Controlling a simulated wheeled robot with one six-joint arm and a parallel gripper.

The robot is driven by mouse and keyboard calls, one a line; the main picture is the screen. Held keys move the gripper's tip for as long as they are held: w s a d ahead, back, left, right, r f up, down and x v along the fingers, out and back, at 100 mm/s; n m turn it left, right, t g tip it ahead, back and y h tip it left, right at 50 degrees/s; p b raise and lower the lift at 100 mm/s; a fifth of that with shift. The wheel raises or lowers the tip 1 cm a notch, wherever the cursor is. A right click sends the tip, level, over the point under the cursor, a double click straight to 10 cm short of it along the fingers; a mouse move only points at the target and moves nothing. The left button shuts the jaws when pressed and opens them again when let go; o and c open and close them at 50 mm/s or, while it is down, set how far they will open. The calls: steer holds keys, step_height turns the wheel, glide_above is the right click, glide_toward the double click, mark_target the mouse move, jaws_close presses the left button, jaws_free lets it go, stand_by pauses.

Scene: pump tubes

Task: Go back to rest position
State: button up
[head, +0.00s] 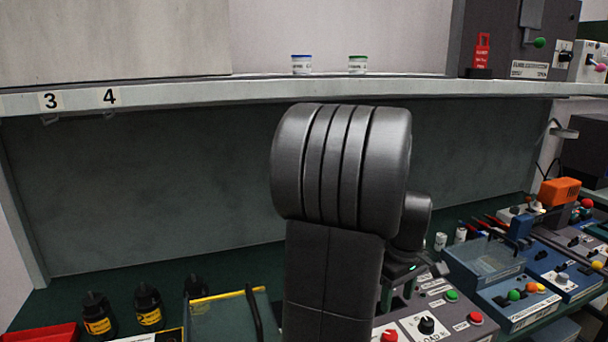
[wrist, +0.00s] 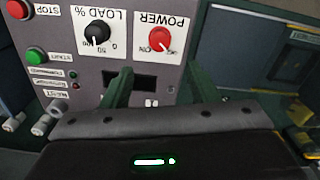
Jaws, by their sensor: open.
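My gripper (wrist: 158,92) shows in the wrist view with two green fingers spread apart and nothing between them. It faces a grey control panel, which appears upside down there. The panel (wrist: 135,50) carries a red POWER knob (wrist: 159,40), a black LOAD % knob (wrist: 96,34), a green START button (wrist: 35,56) and a red STOP button (wrist: 18,8). In the head view my arm fills the middle and hides most of the gripper. Part of the same panel (head: 408,326) shows beside the arm at the lower right.
A shelf (head: 200,92) crosses the view above the bench and bears two small jars (head: 301,65). Black bottles (head: 149,307) and a yellow-edged clear-lidded box (head: 228,318) stand at lower left. Blue devices (head: 510,295) crowd the right. The bench's back left is clear.

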mark_target(390, 334)
step_height(390, 334, down, 11)
steer(key=shift+r, duration=0.2)
steer(key=shift+w+f, duration=0.1)
steer(key=shift+f, duration=0.05)
steer(key=m, duration=1.3)
steer(key=shift+m+p, duration=0.4)
steer(key=m, duration=0.4)
